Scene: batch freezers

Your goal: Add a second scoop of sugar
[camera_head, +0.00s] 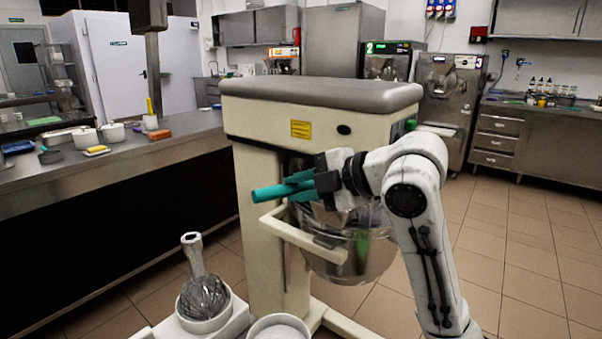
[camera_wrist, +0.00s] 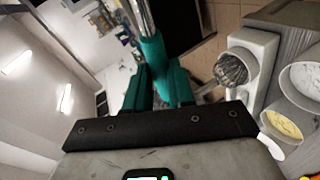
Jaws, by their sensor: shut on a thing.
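My gripper (camera_head: 298,184) is raised in front of the planetary mixer, above its pale guard bar. In the wrist view its teal fingers (camera_wrist: 157,92) are shut on a teal-handled tool (camera_wrist: 152,48) with a shiny metal shaft. The shaft runs out of the top of the frame, so the tool's head and any load are hidden. The steel mixer bowl (camera_head: 352,262) hangs below and behind the gripper; its inside is mostly hidden. A white tub (camera_head: 279,328) at the bottom shows pale contents. The wrist view shows a tub with whitish contents (camera_wrist: 306,78) and one with pale yellow contents (camera_wrist: 284,126).
A large whisk (camera_head: 203,296) stands in a white holder left of the tub. The cream mixer body (camera_head: 262,230) is close to my arm. A steel counter (camera_head: 120,155) with small containers runs along the left. Tiled floor is open at right.

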